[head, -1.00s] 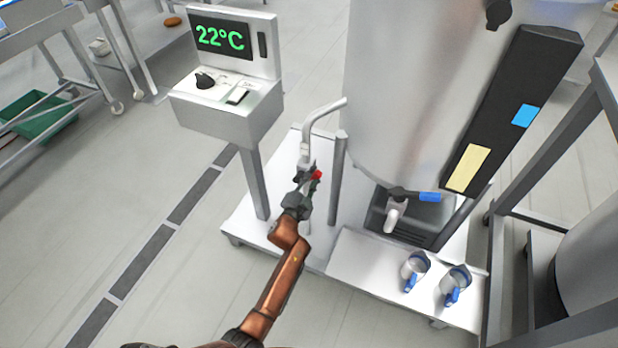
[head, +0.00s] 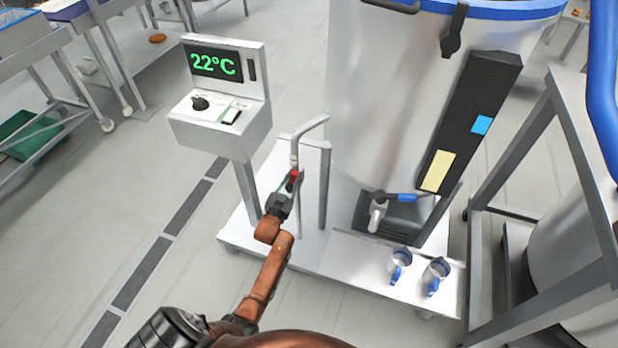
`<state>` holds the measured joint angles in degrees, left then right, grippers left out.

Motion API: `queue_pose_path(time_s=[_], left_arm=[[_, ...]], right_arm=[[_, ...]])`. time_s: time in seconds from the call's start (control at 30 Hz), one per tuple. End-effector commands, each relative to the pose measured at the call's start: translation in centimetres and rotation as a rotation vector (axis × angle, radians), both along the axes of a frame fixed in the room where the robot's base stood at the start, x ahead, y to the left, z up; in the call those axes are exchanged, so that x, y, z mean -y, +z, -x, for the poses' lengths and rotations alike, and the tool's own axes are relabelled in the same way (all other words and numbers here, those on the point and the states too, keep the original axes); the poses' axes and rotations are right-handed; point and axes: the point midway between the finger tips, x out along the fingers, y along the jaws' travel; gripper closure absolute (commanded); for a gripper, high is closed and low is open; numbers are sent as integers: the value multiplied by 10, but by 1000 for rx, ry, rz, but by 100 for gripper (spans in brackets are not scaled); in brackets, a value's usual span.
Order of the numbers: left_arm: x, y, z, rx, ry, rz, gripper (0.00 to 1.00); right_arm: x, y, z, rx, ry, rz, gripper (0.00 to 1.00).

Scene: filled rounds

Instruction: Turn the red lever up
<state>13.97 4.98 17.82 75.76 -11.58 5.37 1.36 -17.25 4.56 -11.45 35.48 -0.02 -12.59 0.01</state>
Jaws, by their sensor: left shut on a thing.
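The red lever (head: 295,174) shows as a small red patch on the thin grey pipe (head: 296,150) beside the big steel tank. My left gripper (head: 290,184) reaches up to it from below and is shut on it. Its dark fingers hide most of the lever, so its exact angle is hard to read. My right gripper is not in view.
A control box (head: 218,122) showing 22°C stands on a post to the left of the pipe. The tank (head: 385,100) is close on the right, with a blue-handled tap (head: 400,198). Two mugs (head: 400,262) stand on the front platform.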

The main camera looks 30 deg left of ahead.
Motion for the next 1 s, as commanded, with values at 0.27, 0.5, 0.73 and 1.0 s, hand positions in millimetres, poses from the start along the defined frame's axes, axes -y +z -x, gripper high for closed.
queue_pose_path(time_s=[0.27, 0.5, 0.73, 1.0], left_arm=[[-17, 1, 7, 34, 9, 155, 100], [-21, 0, 8, 48, 9, 216, 100], [-22, -1, 8, 51, 9, 232, 100], [-22, -2, 8, 52, 9, 234, 83]], right_arm=[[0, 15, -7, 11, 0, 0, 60], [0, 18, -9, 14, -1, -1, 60], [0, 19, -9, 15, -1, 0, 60], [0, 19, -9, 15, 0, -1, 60]])
